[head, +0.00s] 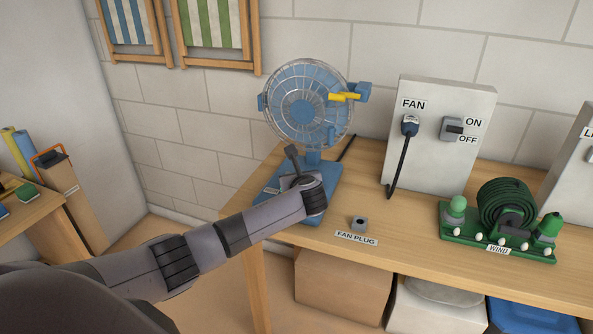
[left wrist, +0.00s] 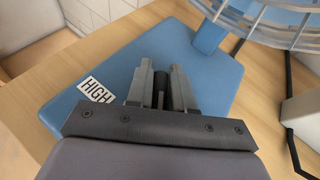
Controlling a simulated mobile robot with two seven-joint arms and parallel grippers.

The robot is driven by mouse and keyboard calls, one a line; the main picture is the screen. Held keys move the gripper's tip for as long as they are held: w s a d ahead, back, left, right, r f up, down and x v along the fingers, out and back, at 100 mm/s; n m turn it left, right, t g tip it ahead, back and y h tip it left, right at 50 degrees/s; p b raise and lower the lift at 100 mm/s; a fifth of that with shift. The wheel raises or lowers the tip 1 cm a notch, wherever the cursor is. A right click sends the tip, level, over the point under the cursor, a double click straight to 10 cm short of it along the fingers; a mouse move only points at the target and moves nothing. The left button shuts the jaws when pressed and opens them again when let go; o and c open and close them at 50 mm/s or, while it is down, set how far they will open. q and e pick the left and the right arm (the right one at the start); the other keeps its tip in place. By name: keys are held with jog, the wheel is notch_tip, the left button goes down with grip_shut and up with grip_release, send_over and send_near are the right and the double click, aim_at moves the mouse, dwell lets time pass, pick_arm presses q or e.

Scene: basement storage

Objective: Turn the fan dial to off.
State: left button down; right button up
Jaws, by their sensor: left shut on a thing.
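The blue desk fan (head: 305,112) with a wire cage stands on the wooden bench, on a flat blue base (head: 325,182). My left gripper (left wrist: 161,72) reaches down over this base. In the left wrist view its two grey fingers are shut on a narrow black piece (left wrist: 160,88), which looks like the fan dial; the fingers hide most of it. I cannot read its setting. A HIGH label (left wrist: 97,90) lies on the base beside the fingers. In the head view my forearm and wrist cover part of the base. My right gripper is not in view.
A white panel (head: 430,170) marked FAN holds a plug (head: 409,126) with a dark cable and an ON/OFF switch (head: 453,129). Bare bench lies between.

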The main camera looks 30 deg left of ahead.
pick_arm(q)
jog(key=shift+n+g+y, duration=0.7)
jog(key=shift+n+g, duration=0.3)
jog(key=n+g+y+b, duration=0.1)
jog(key=n+g+b, duration=0.1)
jog(key=shift+s+f+n+g+y, duration=0.15)
jog(key=shift+n+g+y, duration=0.25)
jog(key=shift+a+n+g+b, duration=0.1)
jog(key=shift+n+g+b, duration=0.2)
jog(key=shift+b, duration=0.1)
jog(key=shift+s, duration=0.1)
jog(key=c, duration=1.1)
grip_release()
jog(key=p+v, duration=0.1)
jog(key=v, duration=0.6)
